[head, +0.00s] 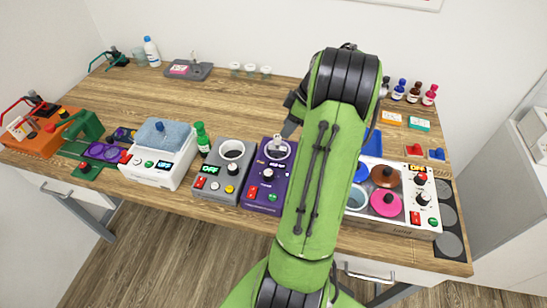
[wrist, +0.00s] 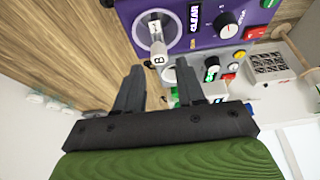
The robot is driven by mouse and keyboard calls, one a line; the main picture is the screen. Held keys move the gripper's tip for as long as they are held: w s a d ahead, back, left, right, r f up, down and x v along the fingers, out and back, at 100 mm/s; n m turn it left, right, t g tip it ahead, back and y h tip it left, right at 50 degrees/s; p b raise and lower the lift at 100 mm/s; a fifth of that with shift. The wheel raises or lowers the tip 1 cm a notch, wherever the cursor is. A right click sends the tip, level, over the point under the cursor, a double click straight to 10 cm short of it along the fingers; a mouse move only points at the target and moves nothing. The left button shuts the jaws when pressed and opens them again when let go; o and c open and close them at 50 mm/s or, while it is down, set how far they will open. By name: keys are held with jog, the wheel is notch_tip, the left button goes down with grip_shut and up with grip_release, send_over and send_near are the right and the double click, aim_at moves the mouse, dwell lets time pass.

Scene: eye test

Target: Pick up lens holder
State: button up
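No part is clearly marked as the lens holder, and I cannot tell for sure which one it is. A purple plate with two round openings (head: 103,152) lies at the left of the table and looks most like it. My gripper (wrist: 159,70) is open, with nothing between its two dark fingers in the wrist view. It is far to the right of that plate, near the purple device (head: 265,188), which also shows in the wrist view (wrist: 200,42). A small vial marked B (wrist: 158,55) stands on that device's round top, beyond the fingertips. My arm hides most of the gripper in the head view.
A white device with a blue top (head: 158,150), a green bottle (head: 202,140) and a grey device (head: 223,173) stand between plate and gripper. An orange device (head: 35,135) is far left. A panel with coloured discs (head: 400,228) is right. The table's back middle (head: 225,100) is clear.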

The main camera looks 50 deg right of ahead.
aim_at(277, 143)
jog(key=x, duration=0.9)
jog(key=shift+w+d+f+b, duration=0.1)
jog(key=shift+d+f+b, duration=0.1)
jog(key=shift+f+b, duration=0.15)
jog(key=shift+r, duration=0.15)
grip_shut()
